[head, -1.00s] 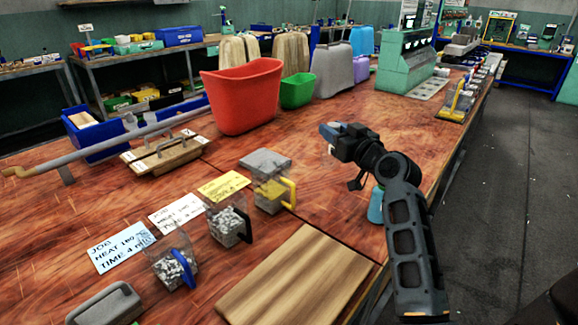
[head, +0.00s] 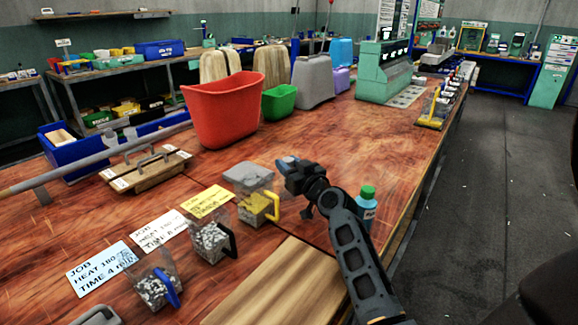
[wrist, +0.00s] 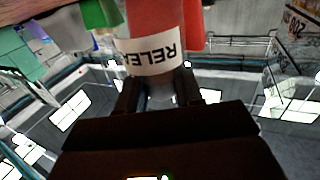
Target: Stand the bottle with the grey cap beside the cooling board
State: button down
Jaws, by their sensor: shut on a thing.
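My gripper (head: 289,164) is above the table, just right of the clear box with the yellow handle. In the wrist view the gripper (wrist: 163,92) is shut on a bottle (wrist: 150,52) at its greyish cap end. A white label reading "RELEA" shows upside down there. I cannot tell whether the red around it is bottle or the bin behind. In the head view the gripper mostly hides the held bottle. The pale wooden board (head: 275,290), likely the cooling board, lies flat at the front. A green-capped bottle (head: 367,208) stands right of my arm, near the table edge.
A red bin (head: 225,108) and a green bin (head: 280,102) stand behind. The table's middle right is bare up to its right edge.

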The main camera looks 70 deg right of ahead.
jog(key=shift+f+b, duration=0.35)
jog(key=shift+b, duration=0.1)
jog(key=shift+s+a+f+b, duration=0.1)
jog(key=shift+a+f+b, duration=0.05)
jog(key=shift+f+b, duration=0.35)
jog(key=c, duration=0.7)
grip_release()
jog(key=shift+f, duration=0.1)
jog(key=shift+c, duration=0.2)
jog(key=shift+r+p, duration=0.75)
jog(key=shift+p, duration=0.35)
jog(key=b+v, duration=0.2)
jog(key=v, duration=0.9)
jog(key=shift+s+a+r+b, duration=0.15)
jog(key=shift+s+a+b, duration=0.05)
jog(key=shift+s+b, duration=0.15)
